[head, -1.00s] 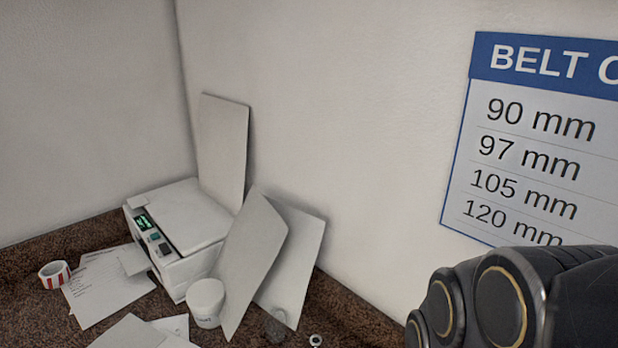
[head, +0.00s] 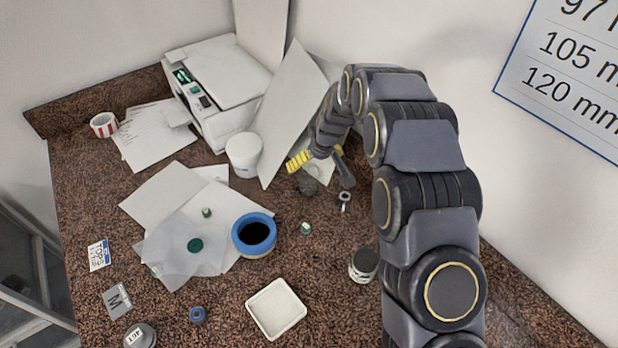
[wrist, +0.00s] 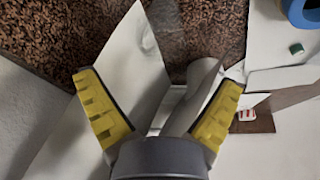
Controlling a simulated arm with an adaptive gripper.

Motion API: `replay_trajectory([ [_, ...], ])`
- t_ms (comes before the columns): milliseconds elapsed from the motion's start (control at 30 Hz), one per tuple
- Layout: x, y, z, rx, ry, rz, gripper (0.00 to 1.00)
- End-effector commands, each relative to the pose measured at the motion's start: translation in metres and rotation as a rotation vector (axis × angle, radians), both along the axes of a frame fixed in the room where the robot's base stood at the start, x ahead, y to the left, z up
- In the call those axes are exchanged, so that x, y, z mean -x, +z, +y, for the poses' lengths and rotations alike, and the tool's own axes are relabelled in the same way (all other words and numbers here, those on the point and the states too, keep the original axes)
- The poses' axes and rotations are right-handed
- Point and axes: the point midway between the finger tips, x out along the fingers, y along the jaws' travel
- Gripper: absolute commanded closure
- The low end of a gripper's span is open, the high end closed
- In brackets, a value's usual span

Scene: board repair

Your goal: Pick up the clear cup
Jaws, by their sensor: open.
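A small greyish see-through cup (head: 308,186) stands on the speckled counter at the foot of the leaning white panels in the head view. My gripper (head: 320,165), with yellow finger pads, is just above and behind it in the picture, apart from it as far as I can tell. In the wrist view my gripper (wrist: 160,82) is open with its pads spread wide. A faint see-through shape (wrist: 180,35) shows beyond the pads there; I cannot tell its outline clearly.
White panels (head: 290,105) lean close beside my gripper. A white tub (head: 243,153) stands left of the cup, by the white machine (head: 215,75). A blue-rimmed pot (head: 254,235) and a white tray (head: 276,308) are nearer.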

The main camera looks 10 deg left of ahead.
Motion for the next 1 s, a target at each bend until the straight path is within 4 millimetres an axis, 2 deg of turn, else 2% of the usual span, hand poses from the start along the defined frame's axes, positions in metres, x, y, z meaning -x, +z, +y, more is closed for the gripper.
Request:
replay_trajectory([
  [300,-0.010,-0.030,0.009,0.002,0.009,-0.008,0.06],
  [533,-0.015,-0.045,0.013,0.002,0.009,-0.010,0.06],
  [800,-0.023,-0.078,0.022,0.002,0.009,-0.009,0.06],
  [1000,-0.025,-0.081,0.023,0.001,0.008,-0.010,0.06],
])
